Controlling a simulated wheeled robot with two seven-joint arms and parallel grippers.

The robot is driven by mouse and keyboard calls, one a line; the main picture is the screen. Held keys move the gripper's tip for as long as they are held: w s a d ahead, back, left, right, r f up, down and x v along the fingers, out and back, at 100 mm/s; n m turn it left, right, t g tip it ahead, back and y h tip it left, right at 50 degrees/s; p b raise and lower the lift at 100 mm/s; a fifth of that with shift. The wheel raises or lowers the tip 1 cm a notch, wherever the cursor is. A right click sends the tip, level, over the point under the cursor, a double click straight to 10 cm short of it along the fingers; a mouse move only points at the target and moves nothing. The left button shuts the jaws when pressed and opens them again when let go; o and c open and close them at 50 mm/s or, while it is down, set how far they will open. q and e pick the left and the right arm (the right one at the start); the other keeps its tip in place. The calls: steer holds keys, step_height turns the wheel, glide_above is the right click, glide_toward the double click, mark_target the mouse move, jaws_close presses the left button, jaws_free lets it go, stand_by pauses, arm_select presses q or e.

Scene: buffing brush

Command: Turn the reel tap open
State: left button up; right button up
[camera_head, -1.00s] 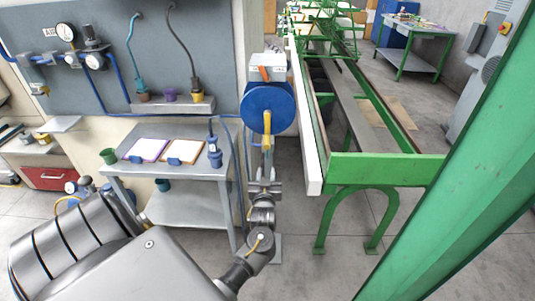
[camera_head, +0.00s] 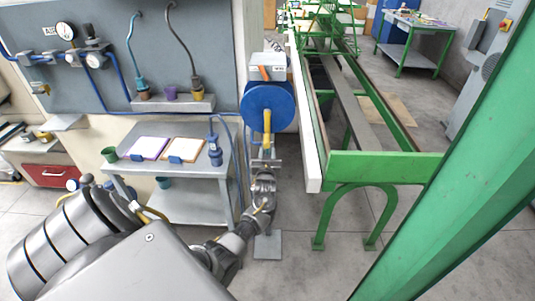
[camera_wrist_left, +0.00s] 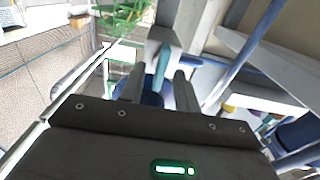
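A round blue reel (camera_head: 283,104) hangs near the end of the panel wall in the head view. A yellow lever-like piece (camera_head: 267,122) points down its front; I cannot tell if this is the tap itself. My left gripper (camera_head: 265,160) is just below the yellow piece. In the left wrist view the two fingers (camera_wrist_left: 158,88) are apart. Blue reel surface (camera_wrist_left: 152,99) shows beyond them, and a teal bar (camera_wrist_left: 162,65) stands between them in the picture; contact is not visible. My right gripper is not in view.
A grey side table (camera_head: 225,172) with clipboards and a blue bottle (camera_head: 214,150) stands left of my left arm. A green frame (camera_head: 385,167) with a white rail (camera_head: 313,170) stands close on the right. A green post (camera_head: 440,215) crosses the right foreground.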

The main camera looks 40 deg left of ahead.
arm_select(q)
jaws_close()
steer(key=shift+n, duration=0.3)
steer(key=n+b, duration=0.1)
steer(key=n, duration=0.1)
steer(key=shift+f+n+b, duration=0.15)
steer(key=shift+n+b, duration=0.15)
steer(key=n+b, duration=0.2)
steer(key=n, duration=0.3)
steer(key=shift+s+a, duration=0.1)
steer(key=shift+s+a+f+n+b, duration=0.1)
steer(key=shift+n+b, duration=0.85)
steer(key=shift+n, duration=1.45)
steer(key=shift+f+n+b, duration=0.1)
steer(key=shift+n+b, duration=0.8)
steer(key=shift+n, duration=1.5)
steer(key=shift+r, duration=0.1)
